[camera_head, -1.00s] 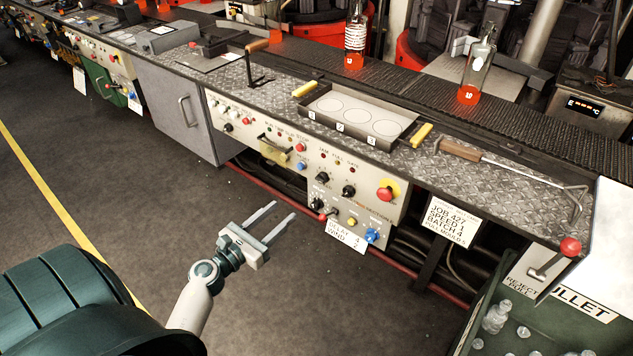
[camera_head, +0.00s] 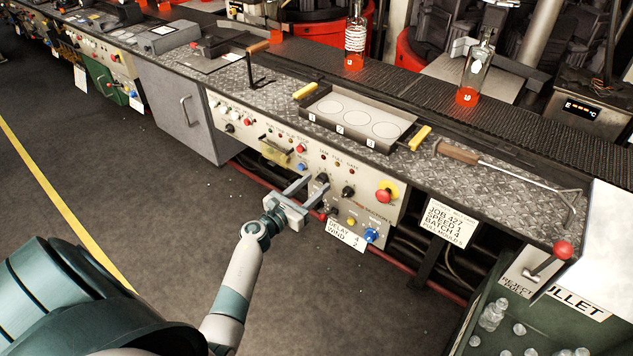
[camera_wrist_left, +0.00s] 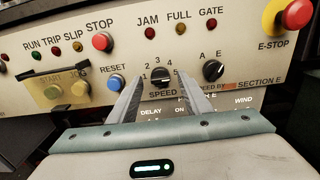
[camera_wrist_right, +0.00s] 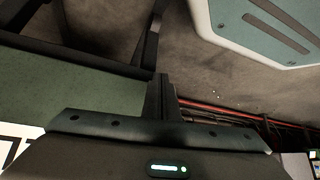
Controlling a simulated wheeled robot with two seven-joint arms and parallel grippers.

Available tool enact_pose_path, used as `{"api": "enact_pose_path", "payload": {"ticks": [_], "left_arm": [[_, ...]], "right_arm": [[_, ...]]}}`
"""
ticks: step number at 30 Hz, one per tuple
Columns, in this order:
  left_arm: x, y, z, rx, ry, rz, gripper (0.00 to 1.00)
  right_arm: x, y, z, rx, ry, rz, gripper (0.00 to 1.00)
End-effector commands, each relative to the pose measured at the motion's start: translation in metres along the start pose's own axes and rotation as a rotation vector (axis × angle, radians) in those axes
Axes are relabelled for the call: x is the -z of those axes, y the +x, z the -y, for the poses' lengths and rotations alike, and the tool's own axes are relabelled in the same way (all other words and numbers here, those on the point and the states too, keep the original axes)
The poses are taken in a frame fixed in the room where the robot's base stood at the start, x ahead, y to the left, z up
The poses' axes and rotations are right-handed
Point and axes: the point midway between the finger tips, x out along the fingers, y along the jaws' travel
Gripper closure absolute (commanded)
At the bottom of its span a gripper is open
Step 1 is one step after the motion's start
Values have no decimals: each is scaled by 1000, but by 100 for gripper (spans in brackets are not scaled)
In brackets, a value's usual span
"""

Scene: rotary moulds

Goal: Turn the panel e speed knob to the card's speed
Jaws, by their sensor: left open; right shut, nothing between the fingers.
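The black speed knob (camera_wrist_left: 160,78) of panel e sits above the word SPEED, ringed by small numerals, in the left wrist view; in the head view it is small (camera_head: 322,179). Its pale mark seems to point up, near the 3. My left gripper (camera_head: 317,184) is open, its fingers (camera_wrist_left: 160,92) reaching toward the panel on either side of the knob; contact cannot be told. The card (camera_head: 449,222) hangs below the bench edge and reads JOB 427, SPEED 1, BATCH 4. My right gripper (camera_wrist_right: 161,80) is shut and empty in the right wrist view, away from the panel.
A second black knob (camera_wrist_left: 213,71) marked A and E is close right of the speed knob. The blue reset button (camera_wrist_left: 115,83) is close left. The red e-stop (camera_head: 386,192) is farther right. A delay card (camera_head: 345,235) hangs below. The floor in front is clear.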

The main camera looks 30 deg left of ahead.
Motion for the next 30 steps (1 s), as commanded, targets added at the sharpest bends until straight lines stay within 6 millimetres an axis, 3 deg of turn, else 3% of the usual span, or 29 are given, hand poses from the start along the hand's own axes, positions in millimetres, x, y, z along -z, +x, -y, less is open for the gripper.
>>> {"api": "enact_pose_path", "payload": {"ticks": [6,16,17,22,30], "left_arm": [[0,15,0,-1,-1,0,55],[0,17,0,0,0,0,55],[0,17,0,0,0,0,58],[0,17,0,0,0,0,97],[0,17,0,0,-11,0,97]], "right_arm": [[1,-1,0,1,-1,-7,100],[0,-1,1,1,-1,-8,100],[0,-1,1,1,-1,-8,100],[1,-1,1,1,-1,-9,100],[2,-1,1,2,-1,-11,100]]}}
